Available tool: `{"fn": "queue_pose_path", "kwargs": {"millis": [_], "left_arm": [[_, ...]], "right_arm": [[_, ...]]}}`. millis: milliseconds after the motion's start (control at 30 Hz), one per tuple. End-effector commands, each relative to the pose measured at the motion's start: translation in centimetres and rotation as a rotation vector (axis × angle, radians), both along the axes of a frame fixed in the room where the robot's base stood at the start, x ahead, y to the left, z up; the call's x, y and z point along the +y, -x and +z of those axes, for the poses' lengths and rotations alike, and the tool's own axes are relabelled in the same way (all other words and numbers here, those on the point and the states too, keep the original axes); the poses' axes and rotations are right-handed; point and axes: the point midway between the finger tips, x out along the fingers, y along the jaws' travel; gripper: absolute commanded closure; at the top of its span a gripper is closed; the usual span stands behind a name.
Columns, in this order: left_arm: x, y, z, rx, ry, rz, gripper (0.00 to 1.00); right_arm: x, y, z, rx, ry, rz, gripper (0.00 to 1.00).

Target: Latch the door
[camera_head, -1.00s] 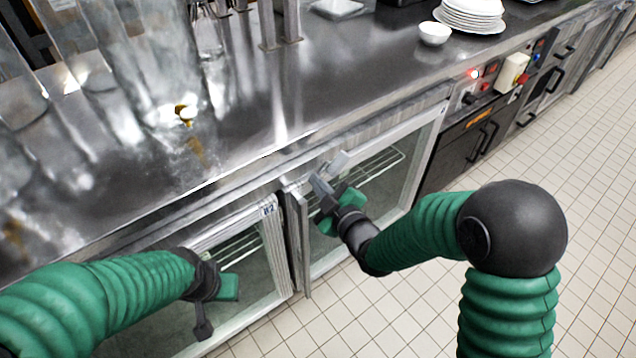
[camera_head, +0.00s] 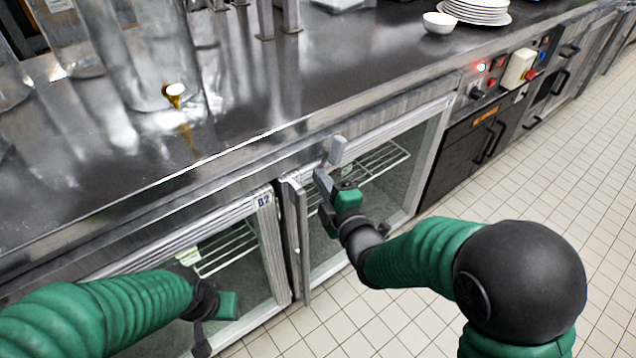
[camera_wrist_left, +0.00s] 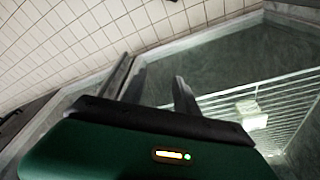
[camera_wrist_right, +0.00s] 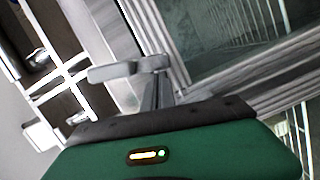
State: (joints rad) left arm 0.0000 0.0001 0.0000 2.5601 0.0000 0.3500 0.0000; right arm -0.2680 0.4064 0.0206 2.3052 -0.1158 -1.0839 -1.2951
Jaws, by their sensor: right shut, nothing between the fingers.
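A glass door (camera_head: 312,265) with a pale metal frame sits under the counter, right of centre in the head view. A small grey latch lever (camera_head: 338,150) stands at the top of its frame. It also shows in the right wrist view (camera_wrist_right: 112,73), just beyond the fingertips. My right gripper (camera_head: 320,178) is shut and empty, close below and left of the lever; I cannot tell whether they touch. My left gripper (camera_head: 202,340) is open and empty in front of the left glass door, with its fingers apart in the left wrist view (camera_wrist_left: 155,75).
The left glass door carries a B2 label (camera_head: 264,200). A vertical grey bar (camera_head: 302,240) stands between the doors. The steel counter (camera_head: 250,100) holds glass dispensers (camera_head: 140,60), a white bowl (camera_head: 439,22) and stacked plates (camera_head: 478,12). The tiled floor (camera_head: 560,170) is clear.

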Motion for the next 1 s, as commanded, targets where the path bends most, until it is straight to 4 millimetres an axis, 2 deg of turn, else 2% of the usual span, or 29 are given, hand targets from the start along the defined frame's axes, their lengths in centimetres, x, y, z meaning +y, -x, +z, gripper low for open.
{"fn": "queue_pose_path", "kwargs": {"millis": [33,300,1000], "left_arm": [[0.0,0.0,-1.1,0.0,0.0,0.0,0.64],[0.0,0.0,-2.6,0.0,0.0,0.0,0.64],[0.0,0.0,-3.1,0.0,0.0,0.0,0.64]], "right_arm": [[-0.1,-0.1,-0.7,-0.022,0.029,0.0,1.0],[-0.6,-0.4,-0.9,-0.103,0.137,0.001,1.0],[-0.9,-0.7,-1.0,-0.098,0.133,-0.001,1.0]]}}
